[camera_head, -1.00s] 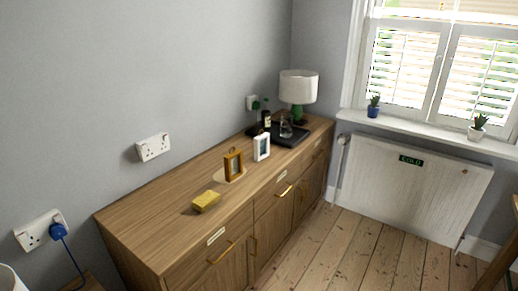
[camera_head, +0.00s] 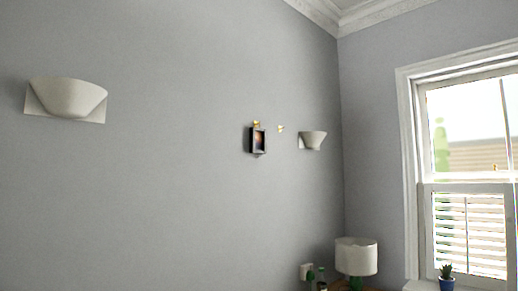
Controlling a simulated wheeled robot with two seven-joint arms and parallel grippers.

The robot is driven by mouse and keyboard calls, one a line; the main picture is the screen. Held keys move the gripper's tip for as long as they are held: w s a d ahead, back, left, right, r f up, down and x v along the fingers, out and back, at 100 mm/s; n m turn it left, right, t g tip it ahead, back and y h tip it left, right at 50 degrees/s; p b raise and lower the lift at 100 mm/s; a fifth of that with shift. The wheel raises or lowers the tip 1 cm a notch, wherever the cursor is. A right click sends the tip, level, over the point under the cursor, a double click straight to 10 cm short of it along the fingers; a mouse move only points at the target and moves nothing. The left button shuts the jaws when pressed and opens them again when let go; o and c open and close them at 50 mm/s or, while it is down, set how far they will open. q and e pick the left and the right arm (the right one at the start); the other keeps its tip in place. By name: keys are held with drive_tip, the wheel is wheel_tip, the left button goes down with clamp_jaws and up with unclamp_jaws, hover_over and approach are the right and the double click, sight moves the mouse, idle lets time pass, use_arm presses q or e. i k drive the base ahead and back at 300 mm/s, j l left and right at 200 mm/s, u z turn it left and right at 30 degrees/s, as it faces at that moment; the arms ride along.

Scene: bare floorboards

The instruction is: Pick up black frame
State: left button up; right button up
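A small black frame (camera_head: 258,141) with a dark picture and an orange-red patch hangs on the grey wall, right of the middle of the head view. A small gold-coloured piece (camera_head: 256,125) shows at its top edge. Neither of my grippers is in view, so I cannot see whether they are open or shut.
Another small gold piece (camera_head: 281,128) is on the wall right of the frame. Two white wall lamps (camera_head: 312,140) flank it, the nearer one (camera_head: 68,98) at far left. A table lamp (camera_head: 356,257) and green bottles (camera_head: 316,279) stand below. A window (camera_head: 470,170) is at right.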

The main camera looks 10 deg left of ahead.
sight(257, 136)
drive_tip(key=i+l, duration=1.1)
drive_tip(key=i+u, duration=0.05)
